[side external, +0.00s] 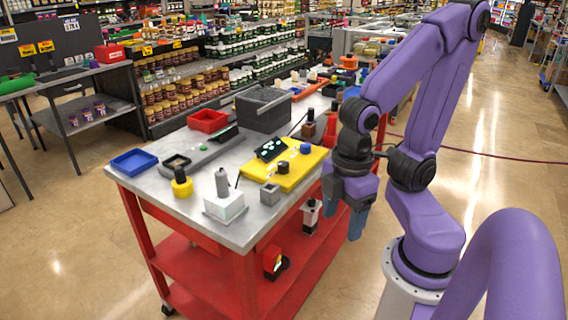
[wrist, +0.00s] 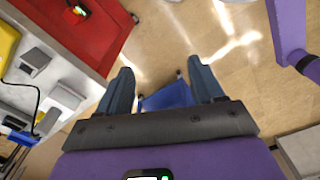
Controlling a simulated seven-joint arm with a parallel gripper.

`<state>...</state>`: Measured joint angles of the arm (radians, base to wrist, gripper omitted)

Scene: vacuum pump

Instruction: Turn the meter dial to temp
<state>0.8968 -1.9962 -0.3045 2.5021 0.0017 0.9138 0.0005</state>
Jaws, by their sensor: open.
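The meter appears to be the yellow unit (side external: 292,178) on the cart top, with a black panel (side external: 270,149) and a small blue knob (side external: 305,148) that may be its dial. Dial markings are too small to read. My gripper (side external: 345,208) has blue fingers pointing down, to the right of the meter and beyond the cart's edge. In the wrist view, the fingers of my gripper (wrist: 163,82) are apart, with only floor and a distant blue object between them. A yellow piece (wrist: 7,42), likely the meter, shows at the left edge; no dial is visible there.
The grey cart top (side external: 160,190) also holds a white block with a grey cylinder (side external: 224,207), a yellow-black piece (side external: 181,183), a blue tray (side external: 134,162), a red bin (side external: 207,121) and a grey box (side external: 263,109).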

